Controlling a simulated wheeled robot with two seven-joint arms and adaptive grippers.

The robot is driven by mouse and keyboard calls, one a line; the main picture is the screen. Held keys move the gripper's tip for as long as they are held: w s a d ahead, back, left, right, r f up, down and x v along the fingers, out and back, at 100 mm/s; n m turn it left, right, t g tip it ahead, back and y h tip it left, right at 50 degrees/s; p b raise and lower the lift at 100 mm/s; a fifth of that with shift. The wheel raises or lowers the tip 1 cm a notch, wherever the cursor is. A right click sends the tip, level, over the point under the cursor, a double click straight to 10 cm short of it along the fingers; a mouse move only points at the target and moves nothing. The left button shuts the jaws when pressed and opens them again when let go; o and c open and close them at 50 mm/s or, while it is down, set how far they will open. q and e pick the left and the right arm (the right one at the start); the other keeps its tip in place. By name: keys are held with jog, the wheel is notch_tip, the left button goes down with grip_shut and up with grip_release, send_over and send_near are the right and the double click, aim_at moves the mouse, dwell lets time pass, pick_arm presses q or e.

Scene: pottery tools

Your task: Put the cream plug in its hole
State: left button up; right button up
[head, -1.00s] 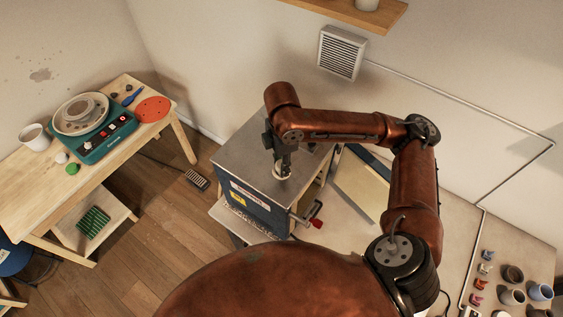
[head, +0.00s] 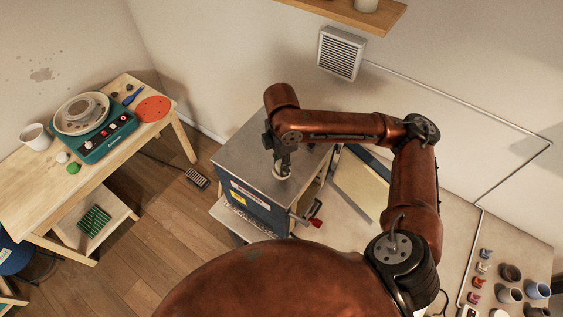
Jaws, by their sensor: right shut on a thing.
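My right gripper (head: 282,163) reaches down over the steel top of a blue box-shaped kiln (head: 240,152). It is shut on the cream plug (head: 281,174), a small pale round piece at its fingertips. The plug is low, at or just above the steel top; I cannot tell if it touches. The hole does not show; the gripper and plug may be covering it. My left gripper is out of view.
A red-handled part (head: 315,223) sticks out at the kiln's right side. A grey worktop with several cups (head: 510,295) lies on the right. A wooden table (head: 40,178) with a teal pottery wheel (head: 105,140) stands on the left. A wall vent (head: 341,54) is behind.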

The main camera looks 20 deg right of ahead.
jog(key=shift+f, duration=0.6)
dwell(0.4)
jog(key=o, duration=0.9)
notch_tip(320, 180, up, 6)
jog(key=p, duration=0.6)
jog(key=shift+r, duration=2.5)
jog(key=shift+s, duration=0.15)
